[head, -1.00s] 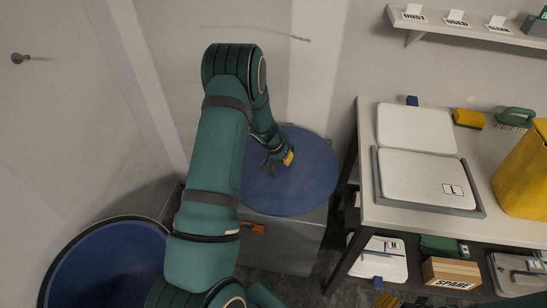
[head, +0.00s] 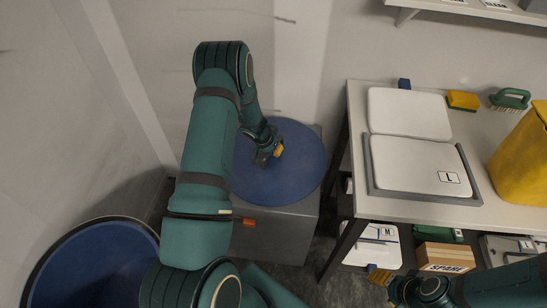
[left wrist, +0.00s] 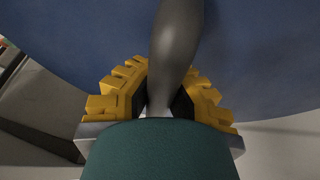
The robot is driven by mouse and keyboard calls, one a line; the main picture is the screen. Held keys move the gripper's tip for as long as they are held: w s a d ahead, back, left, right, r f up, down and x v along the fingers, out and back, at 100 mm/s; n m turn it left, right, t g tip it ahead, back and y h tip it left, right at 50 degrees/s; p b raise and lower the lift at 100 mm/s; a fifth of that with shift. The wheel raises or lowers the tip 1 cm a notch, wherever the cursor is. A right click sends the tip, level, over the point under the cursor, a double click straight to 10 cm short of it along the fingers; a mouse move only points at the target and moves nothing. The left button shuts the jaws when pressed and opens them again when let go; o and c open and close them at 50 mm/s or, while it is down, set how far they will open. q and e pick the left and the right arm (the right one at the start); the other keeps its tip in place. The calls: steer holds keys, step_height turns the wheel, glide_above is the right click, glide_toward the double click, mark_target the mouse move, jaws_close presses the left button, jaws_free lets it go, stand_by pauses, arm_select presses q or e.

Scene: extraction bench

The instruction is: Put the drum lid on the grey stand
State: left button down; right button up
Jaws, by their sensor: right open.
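The drum lid (head: 300,178) is a round blue disc. It lies flat over the top of the grey stand (head: 288,236) and hides most of it; a back corner and the front face show. My left gripper (head: 270,154) is over the lid's middle. In the left wrist view its yellow-padded fingers (left wrist: 165,95) are closed around the lid's dark grey handle (left wrist: 174,45), above the blue lid surface. My right arm comes in at the lower right, with its dark gripper end (head: 402,291) at the bottom edge, only partly visible.
An open blue drum (head: 95,265) stands at the lower left. A bench (head: 356,190) right of the stand carries white panels, a yellow sponge (head: 463,100), a green brush (head: 510,98) and a yellow container (head: 522,155). A box marked SPARE (head: 445,257) is below.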

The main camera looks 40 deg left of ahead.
arm_select(q)
step_height(320, 180, down, 3)
steer(key=shift+f+b, duration=0.15)
steer(key=shift+b, duration=0.2)
steer(key=c, duration=1.1)
jaws_free()
steer(key=shift+c, duration=0.2)
steer(key=p+v, duration=0.2)
steer(key=v, duration=1)
steer(key=shift+g, duration=0.9)
steer(key=s+d+f, duration=0.1)
steer(key=d, duration=0.2)
steer(key=s+d+f, duration=0.1)
steer(key=d, duration=0.2)
steer(key=s+d+f, duration=0.1)
steer(key=d, duration=0.2)
steer(key=shift+s+d+f, duration=0.15)
steer(key=shift+s+f, duration=0.1)
steer(key=shift+s, duration=0.15)
steer(key=s+d, duration=0.4)
steer(key=d, duration=0.4)
steer(key=s+d+h, duration=0.1)
steer(key=s+d, duration=0.4)
steer(key=d, duration=0.2)
steer(key=s+d+g+h, duration=0.1)
steer(key=s+d, duration=0.3)
steer(key=d, duration=0.4)
steer(key=shift+s+d+n, duration=0.15)
steer(key=shift+d+n, duration=0.2)
steer(key=shift+n, duration=0.05)
